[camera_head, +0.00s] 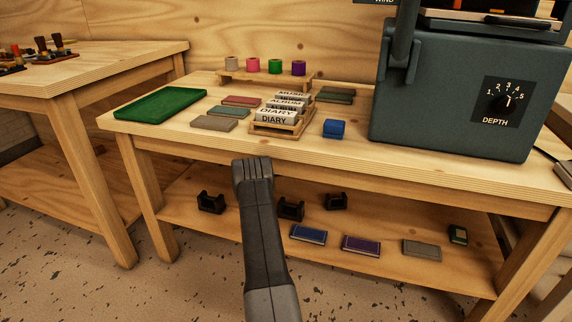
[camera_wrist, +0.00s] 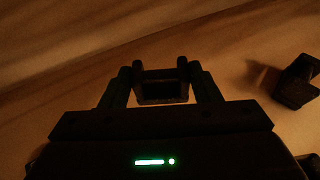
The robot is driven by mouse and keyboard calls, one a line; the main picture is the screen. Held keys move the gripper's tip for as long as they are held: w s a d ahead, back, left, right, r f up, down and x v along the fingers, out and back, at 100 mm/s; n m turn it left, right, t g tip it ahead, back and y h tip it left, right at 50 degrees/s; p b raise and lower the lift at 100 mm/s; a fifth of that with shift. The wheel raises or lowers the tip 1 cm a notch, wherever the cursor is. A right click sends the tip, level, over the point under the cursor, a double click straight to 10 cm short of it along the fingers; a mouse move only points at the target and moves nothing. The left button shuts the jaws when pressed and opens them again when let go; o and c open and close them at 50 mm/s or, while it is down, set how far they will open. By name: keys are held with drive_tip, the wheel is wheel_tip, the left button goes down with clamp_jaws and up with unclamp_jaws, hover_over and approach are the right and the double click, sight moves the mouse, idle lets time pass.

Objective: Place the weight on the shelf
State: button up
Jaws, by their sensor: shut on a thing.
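In the head view the lower shelf (camera_head: 390,270) runs under the workbench. My arm reaches towards it in the middle, and the gripper and block are hidden behind the arm. I cannot tell whether the block touches the shelf.
Black holders (camera_head: 210,203) stand on the shelf; one (camera_wrist: 298,82) is right of my gripper in the wrist view. Blue (camera_head: 309,234), purple (camera_head: 360,245) and grey (camera_head: 421,249) flat boxes lie further right. The bench top (camera_head: 350,150) overhangs the shelf.

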drive_tip(key=shift+f+b, duration=0.95)
drive_tip(key=shift+f, duration=2.25)
drive_tip(key=shift+f, duration=0.45)
drive_tip(key=o, duration=1.5)
drive_tip(key=shift+o, duration=0.6)
drive_tip(key=shift+s+f, duration=0.1)
drive_tip(key=shift+f, duration=0.05)
